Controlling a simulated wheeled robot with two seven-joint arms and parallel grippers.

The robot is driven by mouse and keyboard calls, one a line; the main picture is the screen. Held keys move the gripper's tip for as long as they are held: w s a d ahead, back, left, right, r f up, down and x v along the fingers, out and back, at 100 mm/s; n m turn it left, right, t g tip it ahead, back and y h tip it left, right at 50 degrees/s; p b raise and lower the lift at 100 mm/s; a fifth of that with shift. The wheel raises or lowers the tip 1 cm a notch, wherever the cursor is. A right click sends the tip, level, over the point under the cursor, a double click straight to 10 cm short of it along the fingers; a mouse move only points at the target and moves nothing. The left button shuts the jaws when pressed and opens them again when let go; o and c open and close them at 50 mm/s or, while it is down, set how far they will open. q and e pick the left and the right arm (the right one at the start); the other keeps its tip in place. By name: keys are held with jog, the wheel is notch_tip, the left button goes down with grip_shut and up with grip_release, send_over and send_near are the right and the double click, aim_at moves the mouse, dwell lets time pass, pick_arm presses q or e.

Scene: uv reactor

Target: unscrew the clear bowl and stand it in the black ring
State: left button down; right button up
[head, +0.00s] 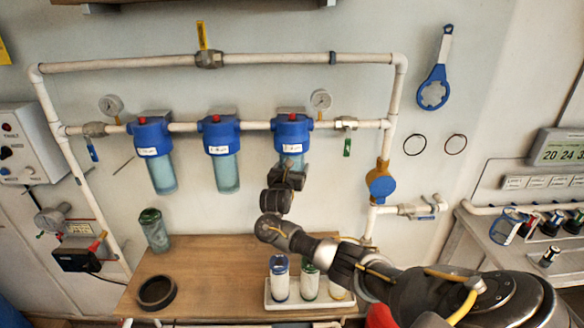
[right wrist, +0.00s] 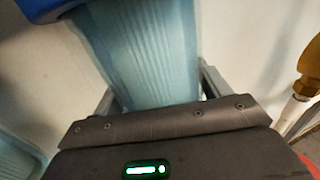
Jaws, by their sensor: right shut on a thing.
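Three filter housings with blue heads hang in a row from the white pipe. The right one's clear bowl (head: 303,160) is directly under its blue head (head: 292,133), mostly hidden by my right gripper (head: 290,170). In the right wrist view my right gripper (right wrist: 158,88) is shut on this bluish, ribbed clear bowl (right wrist: 145,50), one finger on each side. The blue head (right wrist: 45,8) shows at the upper left there; I cannot tell whether the thread is loose. The black ring (head: 142,300) lies empty at the table's front left. My left gripper is not in view.
The middle clear bowl (head: 224,172) and left clear bowl (head: 161,173) hang close by. A green-topped clear container (head: 155,232) stands on the wooden table (head: 215,265). A white tray (head: 310,304) with several cartridges is at front right. The table's middle is clear.

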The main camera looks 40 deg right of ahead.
jog(key=shift+r+m+g+h+p, duration=0.2)
jog(key=shift+m+g+h+p, duration=0.15)
jog(key=shift+g+p, duration=0.2)
jog(key=shift+m+g+h, duration=0.55)
jog(key=shift+m+g, duration=0.2)
jog(key=shift+g, duration=0.2)
jog(key=shift+f+m+g, duration=0.25)
jog(key=shift+m+g, duration=0.05)
jog(key=shift+g, duration=0.1)
jog(key=shift+s+d+g+h+b, duration=0.1)
jog(key=shift+g+h+b, duration=0.2)
jog(key=o, duration=1.3)
jog(key=shift+p, duration=0.65)
